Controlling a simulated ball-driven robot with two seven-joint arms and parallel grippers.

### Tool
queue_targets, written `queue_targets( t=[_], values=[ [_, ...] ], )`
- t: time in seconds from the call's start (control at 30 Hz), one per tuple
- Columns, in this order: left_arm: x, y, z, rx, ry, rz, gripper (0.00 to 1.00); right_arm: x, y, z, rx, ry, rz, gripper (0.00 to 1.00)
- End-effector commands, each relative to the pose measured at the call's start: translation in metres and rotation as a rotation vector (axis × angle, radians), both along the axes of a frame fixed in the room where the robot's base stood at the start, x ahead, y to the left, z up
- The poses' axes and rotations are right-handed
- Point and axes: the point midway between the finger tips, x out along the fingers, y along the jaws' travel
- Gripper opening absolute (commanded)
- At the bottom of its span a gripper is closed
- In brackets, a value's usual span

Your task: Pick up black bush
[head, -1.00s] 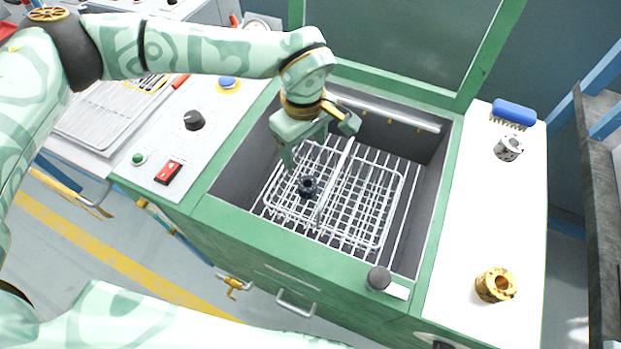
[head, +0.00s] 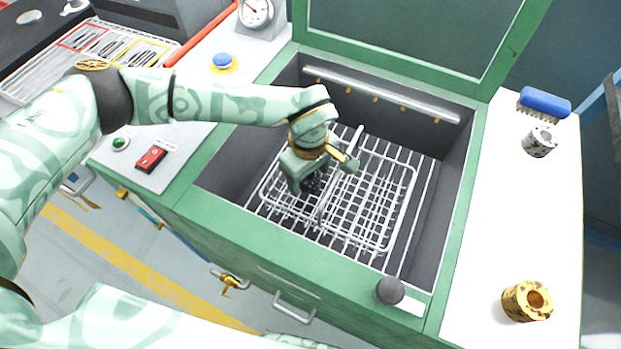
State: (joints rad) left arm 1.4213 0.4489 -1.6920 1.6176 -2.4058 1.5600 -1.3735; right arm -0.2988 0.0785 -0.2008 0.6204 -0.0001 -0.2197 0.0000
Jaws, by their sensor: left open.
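The black bush (head: 312,184) sits on the wire basket (head: 385,210) inside the green bench's well. It is mostly hidden behind my left gripper, with only dark parts showing. My left gripper (head: 316,190) is down in the well, right over the bush, with its jaws open and a finger on either side of it as seen from here. I cannot tell whether the fingers touch the bush. My right gripper is not in view.
The well's green front rim (head: 290,240) and grey walls surround the basket, whose handle (head: 340,170) rises close beside the gripper. On the right white shelf (head: 520,220) are a brass bush (head: 527,301), a silver bush (head: 540,142) and a blue brush (head: 544,102).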

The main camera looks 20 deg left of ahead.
Motion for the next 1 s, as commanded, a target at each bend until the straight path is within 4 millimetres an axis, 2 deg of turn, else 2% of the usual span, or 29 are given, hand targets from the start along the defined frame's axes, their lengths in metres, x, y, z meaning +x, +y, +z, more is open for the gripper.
queue_targets(
  t=[0.1, 0.17, 0.3, 0.4, 0.57, 0.67, 1.0],
  values=[
    [0.000, 0.000, 0.003, 0.000, -0.002, 0.000, 0.66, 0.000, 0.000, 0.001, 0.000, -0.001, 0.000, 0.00],
    [0.000, 0.000, 0.003, 0.000, -0.002, 0.000, 0.52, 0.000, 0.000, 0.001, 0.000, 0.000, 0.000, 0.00],
    [0.000, 0.000, 0.003, 0.000, -0.002, -0.001, 0.13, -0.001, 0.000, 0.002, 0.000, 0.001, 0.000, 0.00],
    [0.000, 0.000, 0.003, -0.001, -0.003, -0.001, 0.05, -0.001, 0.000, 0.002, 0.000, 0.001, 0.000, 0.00],
    [0.000, 0.000, 0.004, -0.001, -0.003, -0.001, 0.05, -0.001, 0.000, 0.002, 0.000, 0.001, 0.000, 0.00],
    [0.001, -0.001, 0.014, -0.002, -0.006, -0.001, 0.05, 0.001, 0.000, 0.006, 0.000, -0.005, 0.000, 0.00],
    [0.001, 0.000, 0.088, -0.001, -0.008, -0.004, 0.05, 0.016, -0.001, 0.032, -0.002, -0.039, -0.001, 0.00]
  ],
)
